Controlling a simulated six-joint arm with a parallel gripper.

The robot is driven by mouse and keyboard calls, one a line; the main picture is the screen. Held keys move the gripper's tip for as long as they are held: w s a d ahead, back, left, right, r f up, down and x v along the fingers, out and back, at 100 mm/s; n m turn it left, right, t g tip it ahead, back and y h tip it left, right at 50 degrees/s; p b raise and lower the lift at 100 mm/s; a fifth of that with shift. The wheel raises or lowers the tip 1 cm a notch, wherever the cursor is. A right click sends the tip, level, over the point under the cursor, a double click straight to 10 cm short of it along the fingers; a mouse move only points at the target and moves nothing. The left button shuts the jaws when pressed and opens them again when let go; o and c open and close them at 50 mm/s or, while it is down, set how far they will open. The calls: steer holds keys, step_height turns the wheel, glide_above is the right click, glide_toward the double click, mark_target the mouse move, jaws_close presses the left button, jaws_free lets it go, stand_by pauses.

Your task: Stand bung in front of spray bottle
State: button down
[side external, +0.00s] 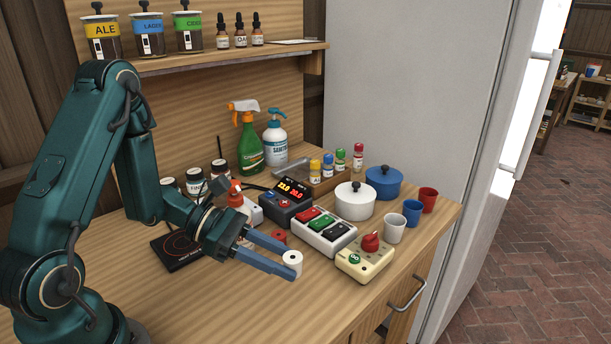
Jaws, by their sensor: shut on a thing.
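My gripper (284,259) is low over the front of the wooden worktop. Its two blue-grey fingers are shut on a white bung (292,258), a short cylinder with a dark hole in its top. The bung looks upright at the fingertips; I cannot tell whether it touches the worktop. The spray bottle (250,150) is green with an orange and white trigger head. It stands upright at the back of the worktop, well behind my gripper.
A small red cylinder (279,237) is just behind my fingers. A digital controller (287,205), a switch box (324,231) and a cream knob box (364,261) stand to the right. A sanitizer bottle (276,142) is beside the spray bottle. Bare worktop (225,305) lies in front.

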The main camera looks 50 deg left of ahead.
mark_target(298, 302)
steer(key=d+f, duration=0.1)
steer(key=d, duration=0.2)
steer(key=shift+w+f, duration=0.35)
steer(key=shift+f, duration=0.05)
steer(key=shift+a+f, duration=0.1)
steer(key=shift+f, duration=1.9)
steer(key=shift+f, duration=0.1)
steer(key=c, duration=0.5)
jaws_free()
